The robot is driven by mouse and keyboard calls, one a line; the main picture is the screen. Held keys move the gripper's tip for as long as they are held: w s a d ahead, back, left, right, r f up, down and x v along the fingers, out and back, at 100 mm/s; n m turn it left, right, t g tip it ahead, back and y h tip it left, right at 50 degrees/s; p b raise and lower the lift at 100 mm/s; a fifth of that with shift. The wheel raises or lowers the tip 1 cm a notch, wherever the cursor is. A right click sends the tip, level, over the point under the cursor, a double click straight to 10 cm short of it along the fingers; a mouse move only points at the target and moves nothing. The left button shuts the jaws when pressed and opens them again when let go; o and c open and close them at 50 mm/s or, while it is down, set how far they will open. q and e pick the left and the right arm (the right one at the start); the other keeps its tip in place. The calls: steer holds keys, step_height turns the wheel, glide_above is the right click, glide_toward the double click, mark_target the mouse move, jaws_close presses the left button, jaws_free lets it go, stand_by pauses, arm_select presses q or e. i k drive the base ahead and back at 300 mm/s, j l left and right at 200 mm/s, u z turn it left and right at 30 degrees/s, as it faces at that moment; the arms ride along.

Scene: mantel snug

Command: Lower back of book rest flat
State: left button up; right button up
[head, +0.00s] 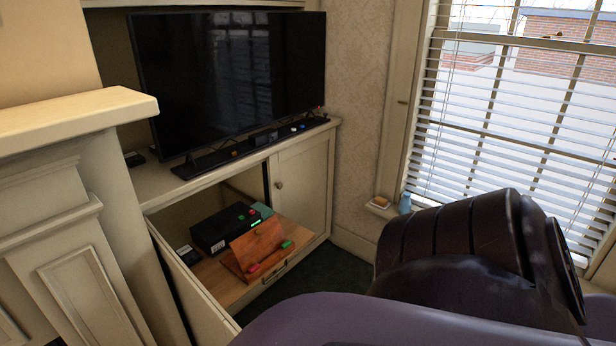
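The wooden book rest (259,245) stands on the pulled-out wooden shelf of the low cabinet under the television, in the head view. Its reddish-brown back is raised and tilted, above a low base. A pink item (254,268) and a green item (286,244) lie along its front. It is small in the picture, so its hinge and any prop behind the back cannot be made out. Neither of my grippers shows in the head view.
A black box (224,229) with coloured buttons stands just behind the book rest. An open cabinet door (191,290) is to its left. A dark rounded leather-like form (463,240) and a smooth purple surface (400,322) fill the lower right. Dark green floor (325,277) lies between.

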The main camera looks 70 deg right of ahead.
mark_target(260, 243)
steer(key=i+z, duration=0.1)
steer(key=z, duration=0.35)
steer(key=i+j+z, duration=0.1)
steer(key=z, duration=0.35)
steer(key=i+j+z, duration=0.1)
steer(key=z, duration=0.35)
steer(key=i+j+z, duration=0.15)
steer(key=z, duration=0.2)
steer(key=i+j+z, duration=0.2)
steer(key=z, duration=0.2)
steer(key=i+j+z, duration=0.1)
steer(key=j+z, duration=0.25)
